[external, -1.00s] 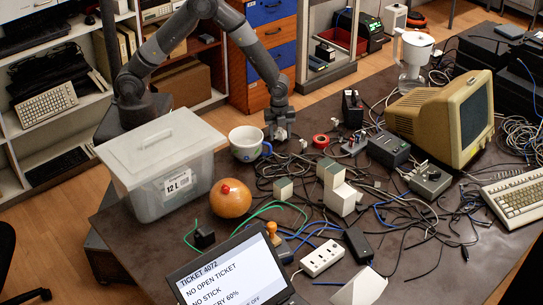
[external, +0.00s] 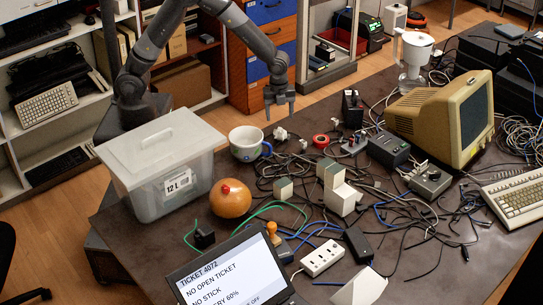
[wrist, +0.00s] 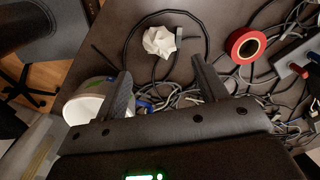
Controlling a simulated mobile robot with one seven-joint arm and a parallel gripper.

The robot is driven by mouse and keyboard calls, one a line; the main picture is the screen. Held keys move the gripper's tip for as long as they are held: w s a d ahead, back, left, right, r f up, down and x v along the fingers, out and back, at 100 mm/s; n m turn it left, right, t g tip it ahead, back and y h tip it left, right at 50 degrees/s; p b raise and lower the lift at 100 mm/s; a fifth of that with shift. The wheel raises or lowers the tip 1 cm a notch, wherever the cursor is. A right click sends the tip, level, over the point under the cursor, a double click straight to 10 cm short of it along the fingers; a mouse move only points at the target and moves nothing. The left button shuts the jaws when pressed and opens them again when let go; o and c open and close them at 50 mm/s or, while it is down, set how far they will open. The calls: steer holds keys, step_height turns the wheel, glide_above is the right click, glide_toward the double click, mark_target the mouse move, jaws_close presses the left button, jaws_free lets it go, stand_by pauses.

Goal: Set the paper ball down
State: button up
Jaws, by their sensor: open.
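The paper ball (external: 280,133) is a small crumpled white lump lying on the dark table, just right of the white cup (external: 248,143). It also shows in the wrist view (wrist: 160,41), beyond my fingertips and apart from them, beside a dark cable loop. My gripper (external: 280,107) hangs above the ball, pointing down. Its two fingers are spread in the wrist view (wrist: 160,78), with nothing held between them.
A lidded plastic box (external: 160,170) and an orange round object (external: 230,198) stand to the left. A red tape roll (external: 321,141), tangled cables and a beige monitor (external: 445,118) lie to the right. Bare table shows at the front left.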

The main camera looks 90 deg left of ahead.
step_height(320, 180, up, 3)
step_height(320, 180, up, 8)
steer(key=n+t, duration=0.1)
steer(key=n, duration=0.2)
glide_above(279, 130)
steer(key=s, duration=0.4)
steer(key=s+r+n+t, duration=0.1)
steer(key=s+r+n, duration=0.3)
steer(key=s+r, duration=0.5)
steer(key=s+r+n+t, duration=0.3)
steer(key=s+n, duration=0.5)
steer(key=s, duration=0.9)
steer(key=shift+r+n, duration=0.3)
steer(key=shift+r, duration=0.45)
